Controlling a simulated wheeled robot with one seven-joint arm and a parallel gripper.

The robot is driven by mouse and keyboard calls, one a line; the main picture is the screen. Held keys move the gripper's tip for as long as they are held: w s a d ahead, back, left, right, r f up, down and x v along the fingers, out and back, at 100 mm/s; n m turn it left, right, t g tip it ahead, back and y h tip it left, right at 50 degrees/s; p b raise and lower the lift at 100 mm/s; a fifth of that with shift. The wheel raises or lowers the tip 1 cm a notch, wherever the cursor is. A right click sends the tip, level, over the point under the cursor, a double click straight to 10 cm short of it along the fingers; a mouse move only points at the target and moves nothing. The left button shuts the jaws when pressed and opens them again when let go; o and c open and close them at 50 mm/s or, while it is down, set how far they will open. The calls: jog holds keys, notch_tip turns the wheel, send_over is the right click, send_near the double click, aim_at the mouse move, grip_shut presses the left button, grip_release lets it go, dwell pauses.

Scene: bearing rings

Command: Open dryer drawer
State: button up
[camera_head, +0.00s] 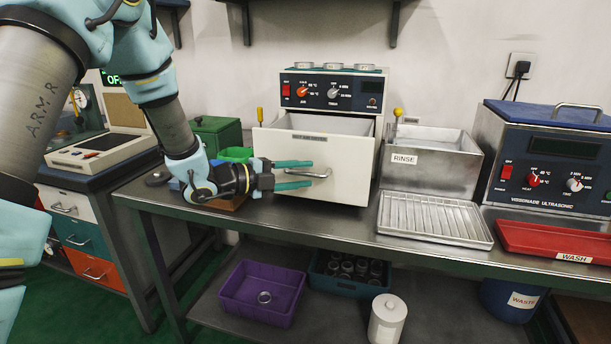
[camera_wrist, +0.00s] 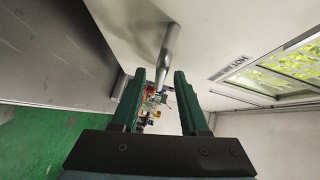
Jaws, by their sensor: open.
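The dryer (camera_head: 340,92) stands at the back of the bench. Its white drawer (camera_head: 350,160) is pulled out toward me, and its open top shows. The metal drawer handle (camera_head: 322,173) is on the front panel. My gripper (camera_head: 308,174) comes from the left, level with the handle, one finger above and one below it. The fingers are apart, with no grip on the handle. In the wrist view the handle (camera_wrist: 168,46) rises just beyond the green fingertips of my gripper (camera_wrist: 160,73). The drawer front (camera_wrist: 125,20) is close to the fingers.
Right of the drawer are the rinse basin (camera_head: 428,165), a ribbed metal tray (camera_head: 435,219), the ultrasonic washer (camera_head: 550,150) and a red wash tray (camera_head: 555,240). Several rings lie on the dryer's top (camera_head: 375,70). A purple bin (camera_head: 240,295) sits on the lower shelf.

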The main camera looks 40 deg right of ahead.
jog(key=b+v, duration=0.1)
jog(key=v, duration=0.8)
jog(key=shift+a, duration=0.15)
jog(key=shift+w, duration=0.1)
jog(key=w+a+r+n+t+y+p, duration=0.2)
jog(key=w+a+n+t+y+p, duration=0.15)
jog(key=w+a+n+t, duration=0.8)
jog(key=w+a+n+y+p, duration=0.1)
jog(key=w+a+n+y, duration=0.45)
jog(key=a, duration=0.35)
jog(key=s+a+n+g+y+p, duration=0.1)
jog(key=s+a+n+y+p, duration=0.3)
jog(key=a+n, duration=0.65)
jog(key=s+a+r+n+g+y, duration=0.1)
jog(key=s+a+n+g, duration=0.4)
jog(key=s, duration=0.8)
jog(key=a+n+y, duration=0.1)
jog(key=a+n, duration=0.2)
jog(key=a, duration=0.1)
jog(key=shift+a+y+p, duration=0.3)
jog(key=shift+y, duration=0.1)
